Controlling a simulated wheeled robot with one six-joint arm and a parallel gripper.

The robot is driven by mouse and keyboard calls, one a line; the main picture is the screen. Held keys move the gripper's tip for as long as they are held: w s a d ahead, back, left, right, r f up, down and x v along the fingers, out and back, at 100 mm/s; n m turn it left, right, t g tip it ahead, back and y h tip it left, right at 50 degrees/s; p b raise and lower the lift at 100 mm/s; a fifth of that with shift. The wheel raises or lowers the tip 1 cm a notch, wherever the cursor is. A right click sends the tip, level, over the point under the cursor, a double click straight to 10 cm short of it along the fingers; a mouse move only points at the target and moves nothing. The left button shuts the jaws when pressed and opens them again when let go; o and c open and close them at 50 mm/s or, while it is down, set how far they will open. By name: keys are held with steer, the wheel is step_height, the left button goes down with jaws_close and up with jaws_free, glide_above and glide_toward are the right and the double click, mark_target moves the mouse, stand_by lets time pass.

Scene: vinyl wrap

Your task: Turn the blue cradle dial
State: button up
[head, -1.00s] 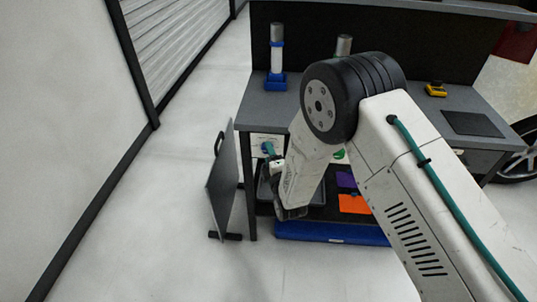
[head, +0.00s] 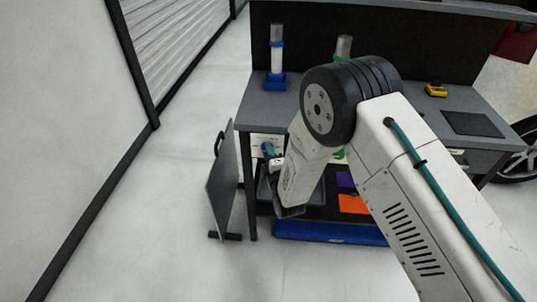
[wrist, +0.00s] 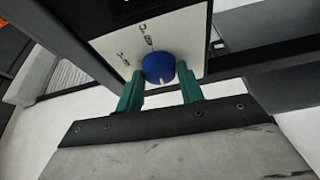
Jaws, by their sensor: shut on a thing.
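The blue cradle dial (wrist: 158,67) is a round knob with a white pointer mark, on a white panel (wrist: 112,41) with dark printed symbols. In the wrist view the two green fingers of my gripper (wrist: 160,82) are on either side of the dial, shut on it. The pointer mark faces the lower side of the dial, towards the gripper. In the head view my gripper (head: 268,151) is at the white panel under the left end of the bench top, and the dial is mostly hidden there.
A blue cradle (head: 275,82) holding an upright white roll stands on the bench (head: 256,111). A dark upright board (head: 222,185) stands on the floor left of the bench, close to my wrist. Purple and orange sheets (head: 354,204) lie on the lower shelf.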

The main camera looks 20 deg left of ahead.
steer(key=m+t+h, duration=0.2)
steer(key=m+h, duration=0.2)
steer(key=m, duration=0.7)
steer(key=a+m+t+h, duration=0.1)
steer(key=m+t+h, duration=0.1)
steer(key=m, duration=1)
steer(key=m+t+h, duration=0.2)
steer(key=m+h, duration=0.3)
steer(key=m, duration=0.7)
steer(key=shift+s+a+f+h, duration=0.2)
steer(key=shift+a+f+h, duration=0.05)
steer(key=shift+a+h, duration=0.05)
steer(key=m+h, duration=0.1)
steer(key=m, duration=0.1)
steer(key=m+g, duration=0.1)
steer(key=m, duration=0.2)
steer(key=shift+a+r+h, duration=0.1)
steer(key=shift+r+h, duration=0.1)
steer(key=shift+h, duration=0.2)
steer(key=shift+r+m+g, duration=0.15)
steer(key=shift+m+g, duration=0.85)
steer(key=shift+m, duration=1.1)
steer(key=o, duration=1)
steer(key=shift+c, duration=0.2)
steer(key=shift+s, duration=0.1)
